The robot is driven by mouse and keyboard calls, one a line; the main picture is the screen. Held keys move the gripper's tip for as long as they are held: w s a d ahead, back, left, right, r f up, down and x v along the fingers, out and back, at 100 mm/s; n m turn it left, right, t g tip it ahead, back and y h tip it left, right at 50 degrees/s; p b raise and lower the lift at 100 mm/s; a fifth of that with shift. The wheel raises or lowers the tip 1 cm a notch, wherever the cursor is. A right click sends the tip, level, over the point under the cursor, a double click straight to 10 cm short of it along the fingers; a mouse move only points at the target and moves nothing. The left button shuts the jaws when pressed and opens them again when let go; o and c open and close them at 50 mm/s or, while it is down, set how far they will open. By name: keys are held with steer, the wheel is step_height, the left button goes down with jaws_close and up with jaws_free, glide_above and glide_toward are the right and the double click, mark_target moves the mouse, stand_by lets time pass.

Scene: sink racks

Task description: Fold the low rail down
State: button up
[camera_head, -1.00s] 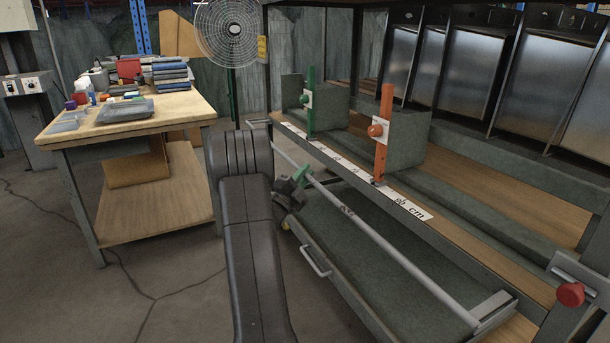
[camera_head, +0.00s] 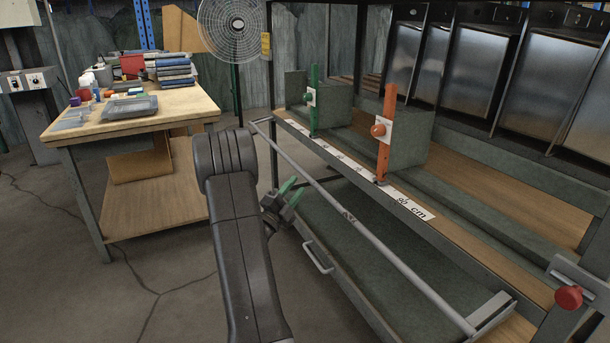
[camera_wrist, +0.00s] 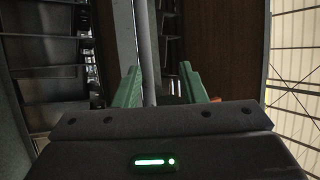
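The low rail (camera_head: 385,252) is a long grey bar along the front of the rack, raised above the lower green shelf. It runs from the far left corner to a bracket at the near right. My gripper (camera_head: 293,190) has green fingers and is below and left of the rail in the head view, apart from it in the picture. In the wrist view my gripper (camera_wrist: 162,85) is open and empty, with a grey bar, apparently the rail (camera_wrist: 146,45), lined up between the fingers. The exact gap to the rail cannot be told.
A handle (camera_head: 318,258) sticks out from the lower shelf front. Above are a green post (camera_head: 314,100), an orange post (camera_head: 384,135) and a scale strip (camera_head: 400,203). A red knob (camera_head: 568,298) is at the right. A workbench (camera_head: 130,125) stands left; floor between is clear.

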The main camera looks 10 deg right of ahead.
steer(key=v, duration=0.6)
steer(key=shift+s+f+p, duration=0.2)
steer(key=shift+f+p, duration=0.05)
steer(key=shift+p, duration=0.15)
steer(key=shift+a, duration=0.1)
